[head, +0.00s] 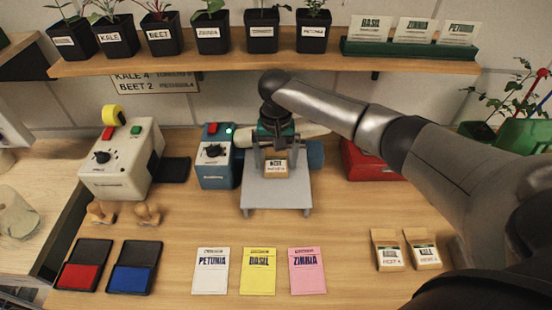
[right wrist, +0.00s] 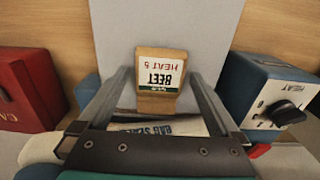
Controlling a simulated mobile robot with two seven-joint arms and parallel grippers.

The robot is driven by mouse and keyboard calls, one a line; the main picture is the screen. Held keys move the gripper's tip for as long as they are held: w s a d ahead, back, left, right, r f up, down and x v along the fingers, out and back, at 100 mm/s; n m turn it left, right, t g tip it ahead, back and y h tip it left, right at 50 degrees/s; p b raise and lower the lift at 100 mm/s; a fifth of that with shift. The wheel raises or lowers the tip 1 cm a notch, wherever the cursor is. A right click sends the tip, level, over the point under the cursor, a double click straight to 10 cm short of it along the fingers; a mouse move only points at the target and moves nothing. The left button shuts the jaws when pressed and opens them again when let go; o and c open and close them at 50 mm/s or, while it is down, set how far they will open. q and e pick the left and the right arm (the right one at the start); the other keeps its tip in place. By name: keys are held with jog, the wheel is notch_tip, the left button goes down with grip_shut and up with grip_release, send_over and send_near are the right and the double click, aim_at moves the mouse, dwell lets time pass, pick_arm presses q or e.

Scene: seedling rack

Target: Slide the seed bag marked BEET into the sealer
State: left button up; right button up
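The seed bag marked BEET (right wrist: 161,75) is a small brown packet, its label also reading HEAT 5. It lies on the sealer's grey plate (right wrist: 115,25), its lower end by the white bar marked BAG SEALER (right wrist: 160,127). In the head view the bag (head: 276,168) sits at the back of the plate (head: 277,195). My right gripper (head: 275,163) is above the plate, its fingers either side of the bag. In the right wrist view the gripper (right wrist: 160,75) is open, with a gap on each side. The sealer's blue box (head: 215,160) has a HEAT knob. My left gripper is out of view.
A red box (head: 365,162) stands right of the sealer, and a white machine (head: 122,160) stands left. Two other seed bags (head: 389,256) stand front right. Seed packets (head: 258,272) and ink pads (head: 133,268) lie in front. A plant shelf (head: 230,65) runs above.

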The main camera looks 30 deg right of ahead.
aim_at(276, 165)
jog(key=shift+r, duration=0.1)
notch_tip(276, 165, up, 7)
jog(key=shift+r+p, duration=0.15)
jog(key=shift+p, duration=0.25)
